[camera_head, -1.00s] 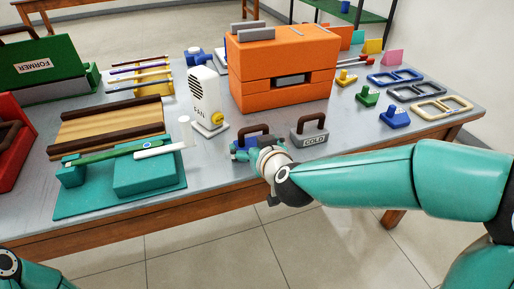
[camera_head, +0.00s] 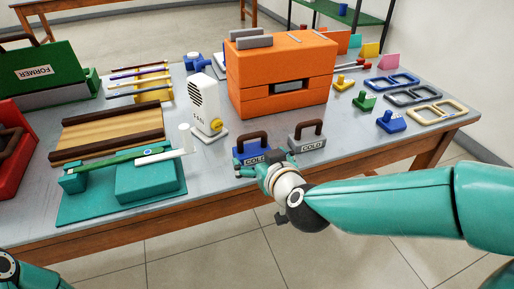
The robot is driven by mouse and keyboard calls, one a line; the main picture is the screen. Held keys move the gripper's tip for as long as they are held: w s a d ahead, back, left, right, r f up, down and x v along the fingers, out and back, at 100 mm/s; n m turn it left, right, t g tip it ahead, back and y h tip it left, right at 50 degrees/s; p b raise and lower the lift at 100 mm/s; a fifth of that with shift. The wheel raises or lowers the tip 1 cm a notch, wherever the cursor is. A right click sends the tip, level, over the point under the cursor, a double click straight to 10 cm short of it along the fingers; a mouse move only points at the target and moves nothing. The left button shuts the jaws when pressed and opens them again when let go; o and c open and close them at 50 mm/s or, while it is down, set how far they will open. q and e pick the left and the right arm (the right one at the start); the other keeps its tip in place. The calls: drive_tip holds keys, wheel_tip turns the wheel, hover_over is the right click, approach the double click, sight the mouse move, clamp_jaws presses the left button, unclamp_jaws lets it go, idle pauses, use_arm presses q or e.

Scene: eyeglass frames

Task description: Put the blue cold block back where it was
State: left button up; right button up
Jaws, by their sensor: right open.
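The blue cold block (camera_head: 246,154), with a brown handle and a "COLD" label, stands upright on the table near its front edge. A grey cold block (camera_head: 307,143) with a similar handle stands just right of it, with a small gap. My right gripper (camera_head: 264,168) is open, in front of the blue block's lower right part, and hides some of its front. Its fingers do not hold the handle; whether they touch the block's front I cannot tell. My left gripper is out of view; only part of that arm shows at the bottom left corner.
An orange box (camera_head: 256,92) stands behind the blocks, and a white device (camera_head: 204,104) behind left. Small coloured blocks and eyeglass frames (camera_head: 441,111) lie at right. The table strip between teal stand and blue block is clear.

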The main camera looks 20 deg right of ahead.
drive_tip(key=p+v, duration=0.2)
drive_tip(key=v, duration=0.4)
drive_tip(key=s+a+f+g+y, duration=0.15)
drive_tip(key=f+g, duration=0.25)
drive_tip(key=f, duration=0.9)
drive_tip(key=s+a+f+g, duration=0.1)
drive_tip(key=s+f+g, duration=0.15)
drive_tip(key=f, duration=0.95)
drive_tip(key=s+a+f+m+g+y, duration=0.1)
drive_tip(key=s+f+g, duration=0.5)
drive_tip(key=s+f, duration=0.6)
wheel_tip(320, 180, down, 3)
drive_tip(key=shift+a+r+m+y, duration=0.15)
drive_tip(key=shift+a+m+y, duration=0.05)
drive_tip(key=shift+m+y, duration=0.45)
drive_tip(key=shift+s+g, duration=0.1)
drive_tip(key=shift+g, duration=0.15)
